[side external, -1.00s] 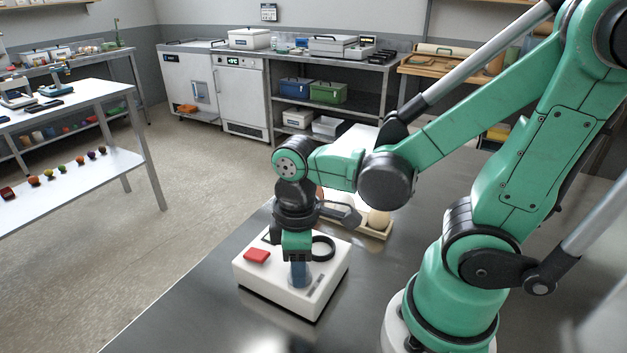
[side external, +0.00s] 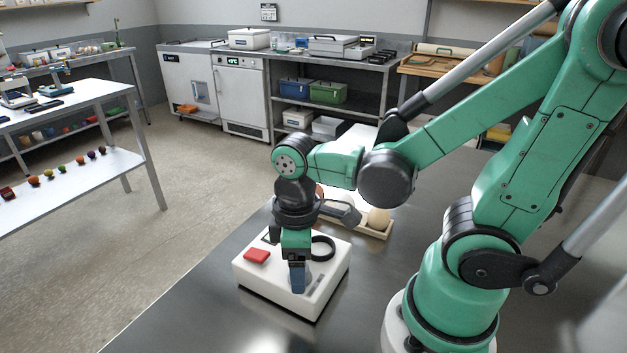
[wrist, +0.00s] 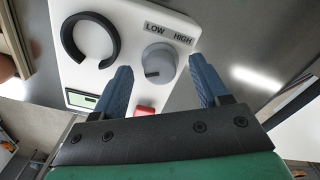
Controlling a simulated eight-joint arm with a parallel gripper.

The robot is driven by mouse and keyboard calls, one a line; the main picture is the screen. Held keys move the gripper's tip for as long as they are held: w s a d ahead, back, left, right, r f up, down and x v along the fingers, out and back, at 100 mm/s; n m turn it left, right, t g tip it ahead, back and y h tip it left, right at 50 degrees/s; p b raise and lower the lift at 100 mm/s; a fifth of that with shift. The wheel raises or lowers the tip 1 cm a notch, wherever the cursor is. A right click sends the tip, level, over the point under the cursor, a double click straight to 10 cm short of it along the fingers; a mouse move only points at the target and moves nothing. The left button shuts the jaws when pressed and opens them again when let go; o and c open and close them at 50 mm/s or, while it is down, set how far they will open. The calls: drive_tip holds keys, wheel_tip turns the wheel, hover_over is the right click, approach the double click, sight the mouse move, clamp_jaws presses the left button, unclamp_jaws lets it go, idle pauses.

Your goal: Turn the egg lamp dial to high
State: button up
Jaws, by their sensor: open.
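The egg lamp box (side external: 265,285) is a white unit on the metal table, with a red button (side external: 256,256) and a black ring (side external: 324,248) on top. In the wrist view its grey dial (wrist: 163,58) sits beside a LOW HIGH label (wrist: 168,33). A dark mark on the dial lies on its lower left side, away from the label. My gripper (wrist: 160,72) points down over the box with its blue fingers apart, one on each side of the dial. A gap shows between each finger and the dial. In the side view the fingers mostly hide the dial.
A tray (side external: 350,230) with a pale egg (side external: 378,217) stands close behind the box, partly behind my wrist. A small display (wrist: 80,99) is on the box top. The table is clear in front of the box.

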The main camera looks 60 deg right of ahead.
drive_tip(key=shift+r, duration=2.7)
drive_tip(key=w+d+r+m+t, duration=0.2)
drive_tip(key=w+m+t, duration=0.3)
drive_tip(key=t, duration=0.2)
drive_tip(key=shift+w+d+m, duration=0.15)
drive_tip(key=shift+w+m, duration=0.25)
